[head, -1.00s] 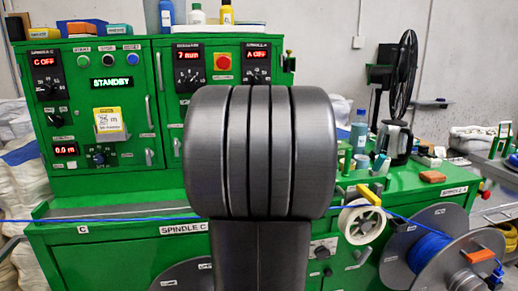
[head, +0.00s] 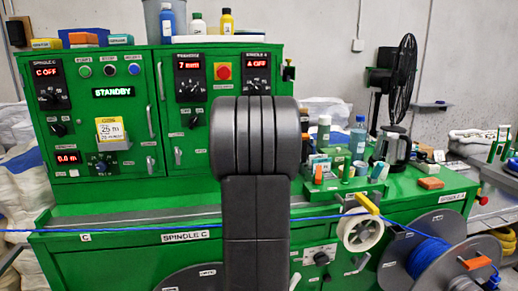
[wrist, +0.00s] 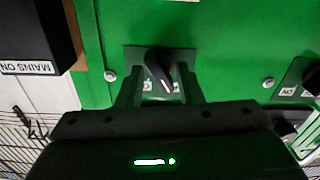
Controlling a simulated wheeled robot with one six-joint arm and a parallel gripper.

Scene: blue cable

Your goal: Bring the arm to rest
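My arm shows in the head view as a black link standing in front of the green machine (head: 120,215); my gripper is hidden there. In the wrist view my gripper (wrist: 160,80) is open, its two dark fingers apart on either side of a black rotary knob (wrist: 159,68). Gaps show between the knob and both fingers. The knob sits on a dark plate on a green panel, with white position marks beside it. I cannot tell how far the fingertips are from the panel.
A blue cable (head: 130,228) runs across the machine's front to a reel (head: 428,255) at right. A white roll (head: 360,232) hangs near it. Bottles, a kettle (head: 392,148) and a fan stand at right. A black "MAINS ON" box (wrist: 30,35) is at upper left in the wrist view.

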